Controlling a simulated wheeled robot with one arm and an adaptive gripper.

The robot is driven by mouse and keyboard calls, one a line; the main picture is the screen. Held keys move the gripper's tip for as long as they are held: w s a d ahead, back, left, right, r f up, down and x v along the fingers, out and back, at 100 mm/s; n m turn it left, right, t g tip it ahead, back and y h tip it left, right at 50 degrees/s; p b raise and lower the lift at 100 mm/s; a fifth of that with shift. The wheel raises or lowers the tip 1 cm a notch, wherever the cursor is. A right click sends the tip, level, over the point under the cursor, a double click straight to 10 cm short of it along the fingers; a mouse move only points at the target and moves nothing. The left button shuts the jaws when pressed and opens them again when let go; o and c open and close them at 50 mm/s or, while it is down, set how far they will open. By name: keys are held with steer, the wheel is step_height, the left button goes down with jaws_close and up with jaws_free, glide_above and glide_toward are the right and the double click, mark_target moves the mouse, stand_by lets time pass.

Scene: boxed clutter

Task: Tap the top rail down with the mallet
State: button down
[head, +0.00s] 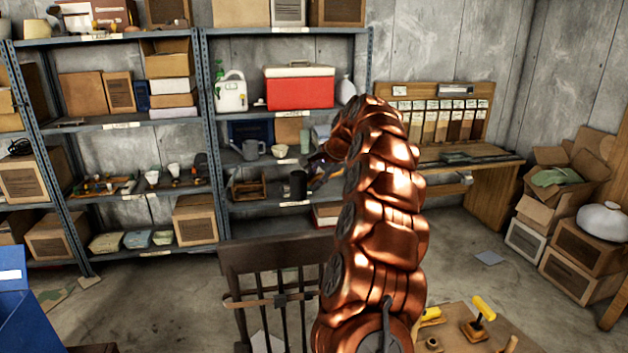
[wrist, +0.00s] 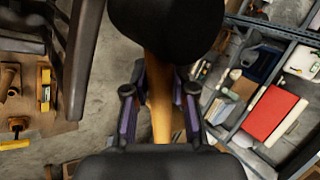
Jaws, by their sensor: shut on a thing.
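My gripper (wrist: 160,92) is shut on the wooden handle of a mallet (wrist: 165,28), whose black head fills the top middle of the wrist view. In the head view the mallet's dark head (head: 297,185) shows against the shelves, left of my arm. The dark wooden top rail (head: 275,253) sits on the chair back's spindles at the bottom middle. The mallet is held apart from the rail and appears above it in the picture. The rail also shows along the left of the wrist view (wrist: 84,60). My arm hides the rail's right end.
A workbench (head: 455,338) with yellow-handled tools (head: 483,308) is at lower right. Steel shelves (head: 205,130) with boxes stand behind. A blue bin (head: 15,300) is at lower left. Concrete floor is open between.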

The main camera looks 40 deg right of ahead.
steer(key=shift+f, duration=0.1)
steer(key=shift+f+b, duration=1.5)
steer(key=shift+f, duration=1.2)
steer(key=shift+f, duration=0.15)
step_height(320, 180, down, 7)
steer(key=b, duration=0.4)
step_height(320, 180, up, 6)
steer(key=shift+f+p, duration=0.1)
steer(key=shift+p, duration=1.15)
steer(key=shift+s, duration=0.1)
